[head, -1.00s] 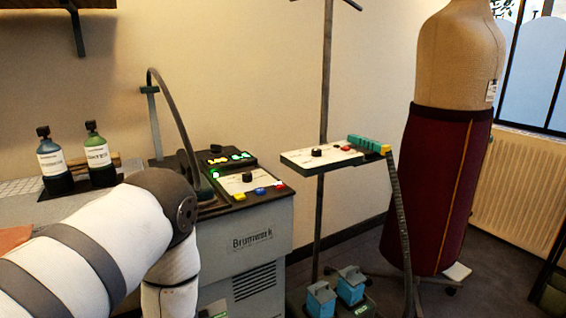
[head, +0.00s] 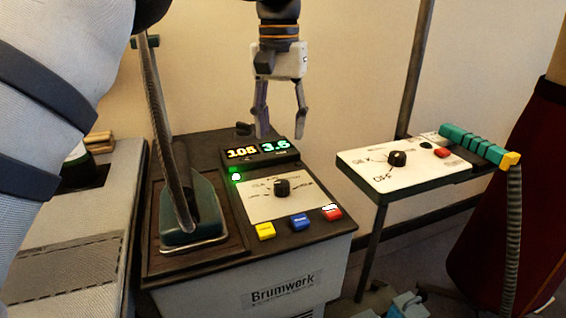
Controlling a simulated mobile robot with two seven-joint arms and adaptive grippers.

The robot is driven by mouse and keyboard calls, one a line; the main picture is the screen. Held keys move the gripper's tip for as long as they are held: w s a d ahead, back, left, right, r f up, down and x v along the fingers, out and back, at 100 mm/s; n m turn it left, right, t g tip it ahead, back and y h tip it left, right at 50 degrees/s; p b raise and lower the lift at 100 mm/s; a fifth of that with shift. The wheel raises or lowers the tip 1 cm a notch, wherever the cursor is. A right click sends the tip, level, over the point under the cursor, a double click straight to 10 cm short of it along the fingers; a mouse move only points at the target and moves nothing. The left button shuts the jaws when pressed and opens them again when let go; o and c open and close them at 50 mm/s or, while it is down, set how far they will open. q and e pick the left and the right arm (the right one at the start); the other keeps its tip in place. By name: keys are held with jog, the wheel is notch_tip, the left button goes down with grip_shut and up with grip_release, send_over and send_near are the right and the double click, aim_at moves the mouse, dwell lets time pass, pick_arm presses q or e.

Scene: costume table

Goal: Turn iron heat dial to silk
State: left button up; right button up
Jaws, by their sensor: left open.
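The ironing station marked Brumwerk (head: 283,288) stands in the middle. A black dial (head: 281,187) sits on its white panel, with small printing around it too blurred to read. Behind the dial, a display (head: 262,152) shows what look like 105 in orange and 3.5 in green. The iron (head: 190,212) rests on a dark pad to the left of the panel. My left gripper (head: 281,128) hangs fingers down in front of the wall, above the display. It is open and empty, apart from the dial. My right gripper is not in view.
Yellow, blue and red buttons (head: 298,222) line the station's front edge. A second white panel (head: 395,165) with its own black dial stands at the right, beside a teal handle (head: 470,142) with a hose. A dark pole rises behind it. The maroon dress form is at far right.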

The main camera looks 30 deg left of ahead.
pick_arm(q)
send_over(282, 182)
jog(key=f, duration=0.4)
jog(key=shift+s+f, duration=0.3)
jog(key=shift+f, duration=0.1)
jog(key=f, duration=0.6)
jog(key=shift+w+f+p, duration=0.2)
jog(key=shift+f+p, duration=0.1)
jog(key=shift+f, duration=0.1)
jog(key=shift+c, duration=0.5)
grip_shut()
